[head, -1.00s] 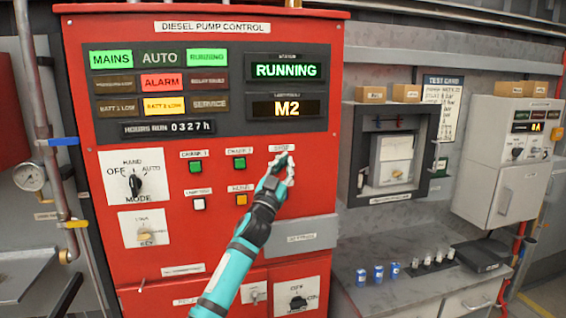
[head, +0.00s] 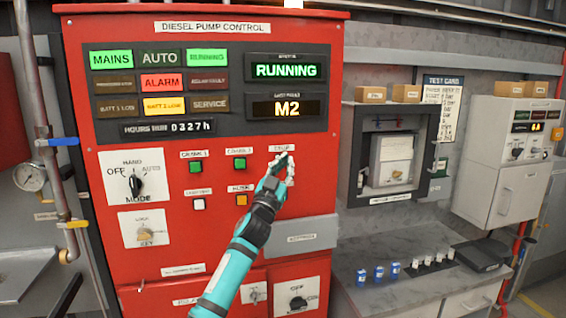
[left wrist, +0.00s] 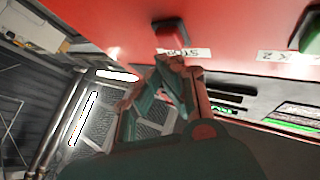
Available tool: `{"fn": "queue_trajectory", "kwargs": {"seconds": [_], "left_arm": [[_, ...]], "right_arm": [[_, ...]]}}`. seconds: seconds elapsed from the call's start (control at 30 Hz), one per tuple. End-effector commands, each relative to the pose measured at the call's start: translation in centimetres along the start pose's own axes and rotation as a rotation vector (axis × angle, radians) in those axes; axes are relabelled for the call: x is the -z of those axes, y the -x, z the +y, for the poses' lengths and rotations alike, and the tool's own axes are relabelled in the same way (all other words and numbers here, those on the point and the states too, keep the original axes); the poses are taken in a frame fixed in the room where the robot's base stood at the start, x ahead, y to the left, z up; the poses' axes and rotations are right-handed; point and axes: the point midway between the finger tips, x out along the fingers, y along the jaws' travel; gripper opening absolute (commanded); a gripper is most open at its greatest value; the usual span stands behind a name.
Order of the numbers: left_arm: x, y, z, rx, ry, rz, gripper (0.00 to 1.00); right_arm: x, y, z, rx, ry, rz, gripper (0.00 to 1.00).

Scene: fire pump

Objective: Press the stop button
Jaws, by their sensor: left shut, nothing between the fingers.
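The red diesel pump control cabinet (head: 230,240) fills the left middle of the head view. Its STOP label (head: 281,148) is at the upper right of the button rows. My left gripper (head: 285,164) is just below that label and hides the button in this view. The left wrist view shows the red stop button (left wrist: 170,33) beside its label (left wrist: 184,53). My shut, empty left fingertips (left wrist: 172,66) are close to the button, near the label; I cannot tell whether they touch the panel. The display (head: 286,71) reads RUNNING. My right gripper is not in view.
Green crank buttons (head: 239,163) sit left of the stop button, with a yellow-orange button (head: 242,200) and a white one (head: 199,204) below. The mode knob (head: 135,185) is further left. A grey bench (head: 400,250) stands at the right.

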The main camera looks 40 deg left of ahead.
Motion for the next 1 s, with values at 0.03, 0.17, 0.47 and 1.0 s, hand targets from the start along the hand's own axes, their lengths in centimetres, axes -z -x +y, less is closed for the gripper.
{"fn": "queue_trajectory", "kwargs": {"seconds": [0.03, 0.17, 0.47, 1.0], "left_arm": [[-0.04, -0.05, -0.04, 0.000, 0.000, 0.000, 0.00], [-0.24, -0.33, -0.27, 0.001, 0.000, -0.001, 0.00], [-0.37, -0.60, -0.46, 0.000, 0.001, 0.000, 0.00], [-0.58, -0.87, -0.64, 0.000, -0.001, 0.001, 0.00]], "right_arm": [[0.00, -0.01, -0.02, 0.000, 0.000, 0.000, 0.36], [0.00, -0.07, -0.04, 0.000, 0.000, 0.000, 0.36], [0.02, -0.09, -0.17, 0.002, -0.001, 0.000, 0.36], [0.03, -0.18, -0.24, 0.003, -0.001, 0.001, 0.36]]}}
